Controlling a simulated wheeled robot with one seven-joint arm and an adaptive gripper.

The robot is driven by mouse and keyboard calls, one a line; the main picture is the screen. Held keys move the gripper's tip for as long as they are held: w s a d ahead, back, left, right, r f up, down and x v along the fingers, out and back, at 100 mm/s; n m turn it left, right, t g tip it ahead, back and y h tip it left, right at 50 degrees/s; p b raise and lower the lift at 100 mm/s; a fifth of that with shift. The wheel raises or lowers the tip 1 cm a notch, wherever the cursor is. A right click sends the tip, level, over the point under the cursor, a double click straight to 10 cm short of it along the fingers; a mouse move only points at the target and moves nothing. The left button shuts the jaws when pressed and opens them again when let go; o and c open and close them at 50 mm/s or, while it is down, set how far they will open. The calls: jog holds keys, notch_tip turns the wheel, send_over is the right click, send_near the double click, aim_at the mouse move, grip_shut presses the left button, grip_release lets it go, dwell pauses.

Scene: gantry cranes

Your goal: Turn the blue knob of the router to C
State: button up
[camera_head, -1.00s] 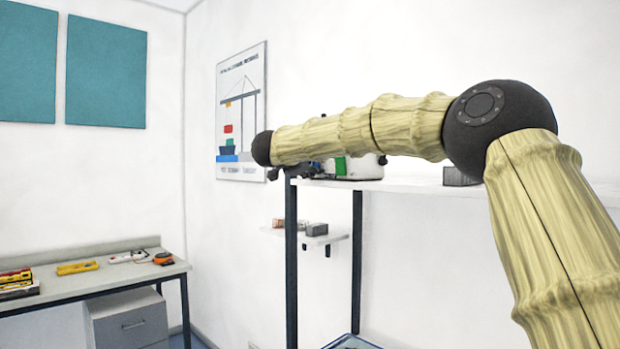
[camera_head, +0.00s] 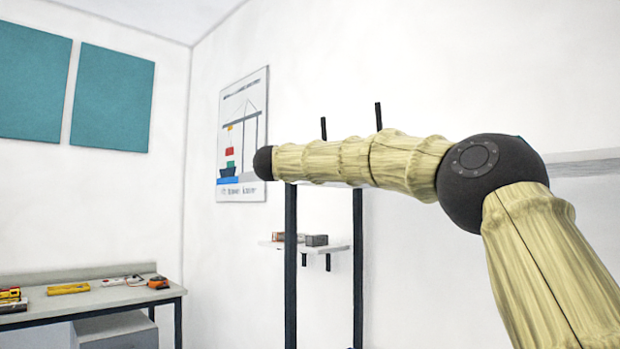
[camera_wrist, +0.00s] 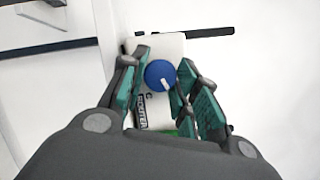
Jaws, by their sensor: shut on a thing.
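The router (camera_wrist: 172,43) is a white box with a green part at its lower end, seen in the wrist view. Its blue knob (camera_wrist: 157,73) has a white mark pointing toward the bottom of the picture, slightly right. A letter C and the ROUTER label show below and left of the knob. My gripper (camera_wrist: 163,64) is shut on the blue knob, with teal-padded fingers on its left and right. The fingers hide part of the router and any other letters. In the head view my arm hides the router and my gripper.
In the head view, a dark-posted rack (camera_head: 291,260) stands behind my arm. A small wall shelf (camera_head: 335,247) holds a few boxes. A workbench (camera_head: 100,298) with several tools is at the left. A crane poster (camera_head: 243,130) hangs on the wall.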

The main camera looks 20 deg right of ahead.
jog(key=m+h+b, duration=0.1)
jog(key=m+b, duration=0.1)
jog(key=m, duration=0.2)
jog(key=m+g+h+b, duration=0.1)
jog(key=m+h+b, duration=0.1)
jog(key=m+b, duration=0.1)
jog(key=m+g+h+b, duration=0.1)
jog(key=m+h+b, duration=0.1)
jog(key=m, duration=0.4)
jog(key=shift+w+a+f+b, duration=0.1)
jog(key=shift+w+f+b, duration=0.25)
jog(key=shift+b, duration=0.3)
jog(key=shift+s+m+h, duration=0.1)
jog(key=shift+m+h, duration=0.2)
jog(key=shift+m, duration=0.1)
jog(key=o, duration=1)
jog(key=shift+r, duration=0.1)
jog(key=v, duration=1.2)
jog(key=shift+a+r, duration=0.1)
